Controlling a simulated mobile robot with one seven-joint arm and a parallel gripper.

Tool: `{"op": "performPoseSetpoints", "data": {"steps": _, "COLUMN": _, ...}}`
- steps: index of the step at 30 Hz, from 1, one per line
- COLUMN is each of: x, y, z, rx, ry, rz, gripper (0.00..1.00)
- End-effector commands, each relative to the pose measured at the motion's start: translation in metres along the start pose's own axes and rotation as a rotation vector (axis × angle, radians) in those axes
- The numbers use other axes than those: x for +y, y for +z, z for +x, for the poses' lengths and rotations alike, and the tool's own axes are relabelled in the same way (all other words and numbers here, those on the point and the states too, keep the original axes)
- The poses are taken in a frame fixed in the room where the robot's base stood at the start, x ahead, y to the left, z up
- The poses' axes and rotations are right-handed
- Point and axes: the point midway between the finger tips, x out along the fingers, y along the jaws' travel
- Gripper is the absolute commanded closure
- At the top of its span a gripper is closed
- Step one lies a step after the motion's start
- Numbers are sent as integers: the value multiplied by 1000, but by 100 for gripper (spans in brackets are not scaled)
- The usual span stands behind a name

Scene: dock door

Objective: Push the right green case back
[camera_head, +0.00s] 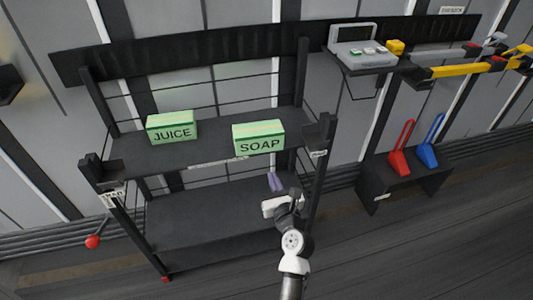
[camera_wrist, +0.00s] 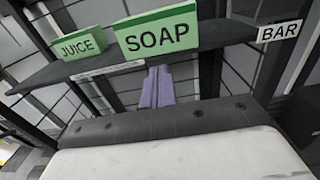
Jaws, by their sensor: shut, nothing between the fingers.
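The right green case, labelled SOAP (camera_head: 259,138), stands upright near the front edge of the upper shelf, toward its right end. The left green case, labelled JUICE (camera_head: 172,128), stands on the same shelf to its left. In the wrist view the SOAP case (camera_wrist: 157,33) is large at upper middle and the JUICE case (camera_wrist: 80,46) is smaller at its left. My gripper (camera_head: 275,182) is shut and empty, in front of and below the shelf edge, under the SOAP case and apart from it. Its purple fingers (camera_wrist: 157,87) also show in the wrist view, below the SOAP case.
The dark rack's upper shelf (camera_head: 215,152) has bare room behind and between the cases. A lower shelf (camera_head: 205,220) is empty. A low stand (camera_head: 405,180) with red and blue items is further right.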

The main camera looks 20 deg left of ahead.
Motion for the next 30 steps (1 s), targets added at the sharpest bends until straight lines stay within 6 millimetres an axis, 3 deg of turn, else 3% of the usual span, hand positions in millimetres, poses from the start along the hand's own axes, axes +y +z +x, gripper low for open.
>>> {"op": "performPoseSetpoints", "data": {"steps": 6, "x": 0, "y": 4, "z": 49, "rx": -2, "ry": 3, "rz": -2, "gripper": 100}}
{"op": "performPoseSetpoints", "data": {"steps": 15, "x": 0, "y": 2, "z": 97, "rx": -1, "ry": 1, "rz": -2, "gripper": 100}}
{"op": "performPoseSetpoints", "data": {"steps": 21, "x": 0, "y": 0, "z": 108, "rx": 0, "ry": 0, "rz": -1, "gripper": 100}}
{"op": "performPoseSetpoints", "data": {"steps": 30, "x": 0, "y": 0, "z": 108, "rx": 0, "ry": 0, "rz": -2, "gripper": 100}}
